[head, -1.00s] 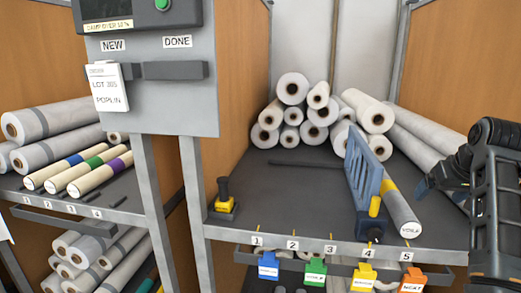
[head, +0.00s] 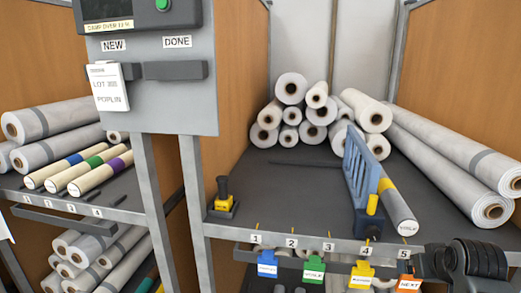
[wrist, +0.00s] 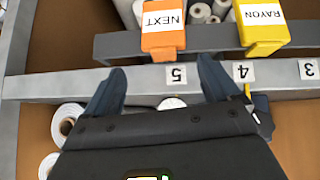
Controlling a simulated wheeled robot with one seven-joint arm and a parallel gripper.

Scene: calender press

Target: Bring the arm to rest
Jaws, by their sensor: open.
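My gripper shows in the wrist view (wrist: 158,88), its two dark fingers spread wide with nothing between them. They point toward the shelf's front edge (wrist: 270,78), near the number 5 label. In the head view only a dark part of my arm shows at the lower right, in front of the orange tag; the fingertips cannot be made out there.
Coloured tags, including orange NEXT (head: 408,284) and yellow (head: 363,275), hang below. White rolls (head: 455,160) lie behind. The shelf's middle is clear.

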